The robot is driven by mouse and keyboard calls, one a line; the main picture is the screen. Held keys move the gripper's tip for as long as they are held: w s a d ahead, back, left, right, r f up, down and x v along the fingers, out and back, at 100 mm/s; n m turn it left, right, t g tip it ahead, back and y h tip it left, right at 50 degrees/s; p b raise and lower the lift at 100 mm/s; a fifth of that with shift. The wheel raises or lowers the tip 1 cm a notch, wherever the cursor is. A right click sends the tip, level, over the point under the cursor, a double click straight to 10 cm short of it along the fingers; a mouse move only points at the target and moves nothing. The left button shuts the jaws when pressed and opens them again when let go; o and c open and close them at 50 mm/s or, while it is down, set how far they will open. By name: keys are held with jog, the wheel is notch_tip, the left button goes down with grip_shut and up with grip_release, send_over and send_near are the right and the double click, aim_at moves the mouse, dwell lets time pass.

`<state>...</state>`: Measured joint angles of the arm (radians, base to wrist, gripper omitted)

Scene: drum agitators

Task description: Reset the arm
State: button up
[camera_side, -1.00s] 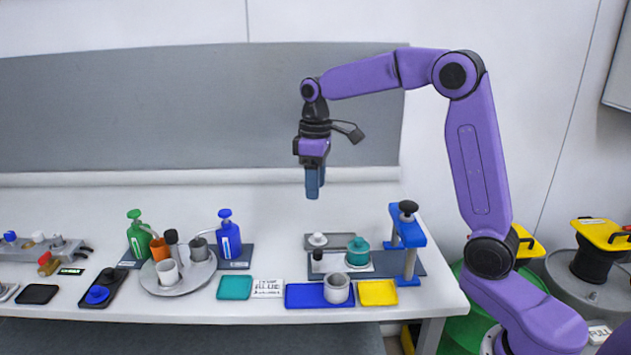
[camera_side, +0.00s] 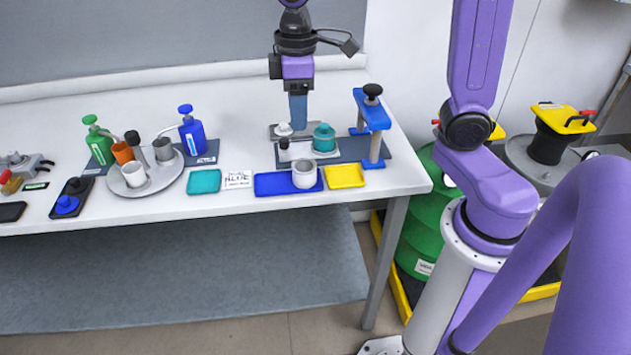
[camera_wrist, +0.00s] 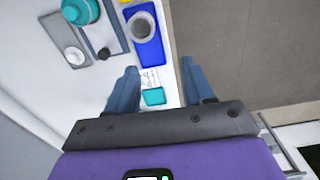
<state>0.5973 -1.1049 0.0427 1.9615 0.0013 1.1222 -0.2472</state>
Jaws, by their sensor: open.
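A teal tray (camera_wrist: 153,97) and a printed card (camera_wrist: 150,78) lie below, seen through the gap. In the side view the fingers overlap each other, and their tips appear close to the small white-knobbed item (camera_side: 283,129); I cannot tell the exact clearance.
A blue clamp stand (camera_side: 373,118) with a black knob stands right of the teal pot (camera_side: 324,138). A grey cup (camera_side: 305,174) sits on a blue tray (camera_side: 268,184), beside a yellow tray (camera_side: 345,176). Green (camera_side: 100,145) and blue (camera_side: 192,135) pump bottles stand further left by a round tray (camera_side: 165,180).

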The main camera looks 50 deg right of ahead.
jog(key=s+f+n, duration=0.2)
jog(key=s, duration=0.8)
jog(key=s+d+f+n, duration=0.1)
jog(key=s+f+n, duration=0.1)
jog(key=s, duration=0.8)
jog(key=shift+s+d+f, duration=0.3)
jog(key=shift+s+f, duration=0.05)
jog(key=shift+f, duration=0.25)
